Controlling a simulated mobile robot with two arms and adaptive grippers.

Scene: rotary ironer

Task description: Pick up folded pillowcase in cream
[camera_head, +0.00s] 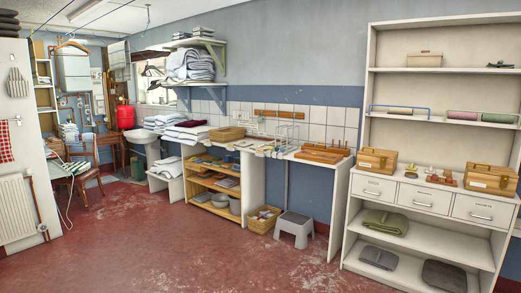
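Several stacks of folded linen stand across the room, and I cannot tell which piece, if any, is the cream pillowcase. One pale stack (183,136) on the counter has a dark maroon folded piece (190,123) on top. Another pale stack (160,120) is just left of it, and a lower pile (167,165) sits beneath. Bulky folded linen (190,65) fills the wall shelf above. A small stack (68,132) is at the far left by the chair. Neither of my grippers is in view.
The red floor (170,250) is open in front. A grey step stool (294,228) and a wicker basket (264,218) stand before the long counter. A white shelf unit (365,160) with wooden boxes is at right. A wooden chair (84,158) and radiator (14,210) are left.

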